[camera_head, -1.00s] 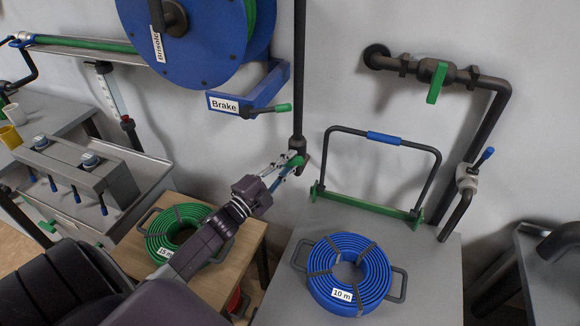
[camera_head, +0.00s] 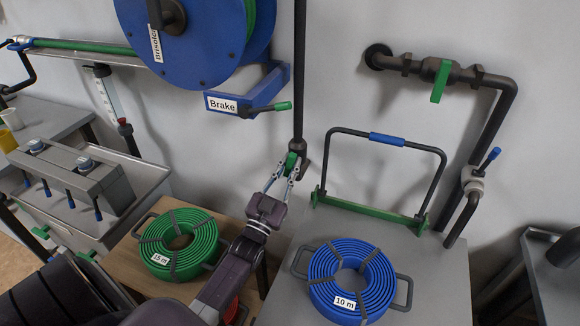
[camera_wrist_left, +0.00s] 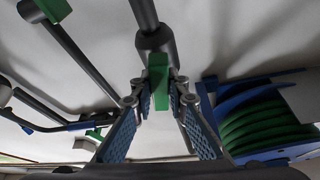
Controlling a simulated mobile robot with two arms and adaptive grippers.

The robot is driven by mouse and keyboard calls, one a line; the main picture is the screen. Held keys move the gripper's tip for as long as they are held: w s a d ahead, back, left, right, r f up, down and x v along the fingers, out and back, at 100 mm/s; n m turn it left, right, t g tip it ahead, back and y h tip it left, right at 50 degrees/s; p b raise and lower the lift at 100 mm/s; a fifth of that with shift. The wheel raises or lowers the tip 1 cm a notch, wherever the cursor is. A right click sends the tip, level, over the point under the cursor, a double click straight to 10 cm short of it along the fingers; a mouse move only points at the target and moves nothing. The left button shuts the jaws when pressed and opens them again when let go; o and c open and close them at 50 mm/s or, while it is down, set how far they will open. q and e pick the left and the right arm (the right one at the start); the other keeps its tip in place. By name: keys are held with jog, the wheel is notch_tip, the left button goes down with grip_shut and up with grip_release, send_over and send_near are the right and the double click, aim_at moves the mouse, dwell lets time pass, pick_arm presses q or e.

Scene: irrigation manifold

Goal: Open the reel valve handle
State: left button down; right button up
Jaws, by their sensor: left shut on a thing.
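The reel valve handle is a green lever (camera_head: 291,161) at the lower end of the dark vertical pipe (camera_head: 299,80) below the blue hose reel (camera_head: 200,40). My left gripper (camera_head: 283,176) reaches up to it from below, with its fingers on either side of the lever. In the left wrist view the green handle (camera_wrist_left: 158,72) stands between the two fingertips of the left gripper (camera_wrist_left: 158,100), which are shut on it. The handle's pivot is partly hidden by the fingers in the head view. My right gripper is not in view.
A brake lever (camera_head: 283,106) sticks out above left of the handle. A metal frame with a blue grip (camera_head: 387,139) stands to the right, behind a blue hose coil (camera_head: 350,274). A green hose coil (camera_head: 180,243) lies on the wooden table at lower left.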

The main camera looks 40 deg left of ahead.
pick_arm(q)
jog(key=shift+f+n+y, duration=0.15)
jog(key=shift+n+y, duration=0.95)
jog(key=shift+n, duration=1)
jog(key=shift+n+g, duration=0.3)
jog(key=shift+n, duration=0.1)
jog(key=c, duration=1.8)
grip_release()
jog(key=shift+c, duration=0.2)
jog(key=v, duration=1.2)
jog(key=shift+d, duration=0.15)
